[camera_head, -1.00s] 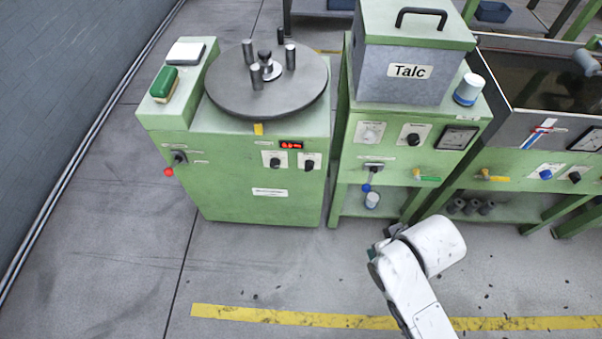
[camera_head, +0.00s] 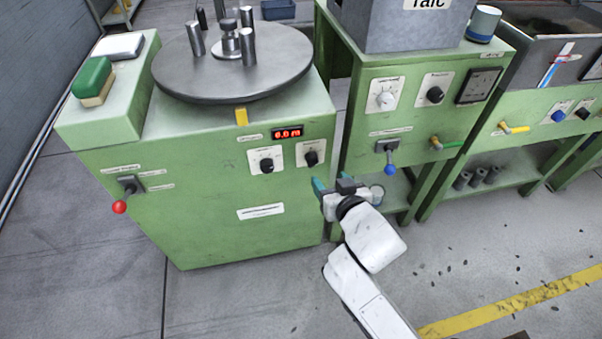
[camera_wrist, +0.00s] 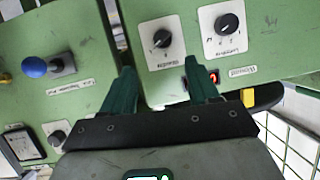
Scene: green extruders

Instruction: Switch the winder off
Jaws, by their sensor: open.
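The winder looks to be the green cabinet (camera_head: 200,215) with a round grey turntable (camera_head: 190,75) on top. On its front left is a lever with a red ball (camera_head: 120,207), hanging down and slightly left among small labels. Its red display (camera_head: 287,133) reads about 0.0, with two black knobs (camera_head: 266,166) below. My gripper (camera_head: 335,186) is open and empty before the winder's right front edge, well right of the red lever. In the wrist view its teal fingers (camera_wrist: 160,88) stand near the knobs (camera_wrist: 162,38) and partly cover the display (camera_wrist: 213,77); the red lever is not in that view.
The neighbouring green Talc machine (camera_head: 420,110) has a blue-ball lever (camera_head: 390,168), close right of my gripper; it also shows in the wrist view (camera_wrist: 35,67). A yellow-handled valve (camera_head: 515,128) is farther right. The floor (camera_head: 230,300) before the winder is clear.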

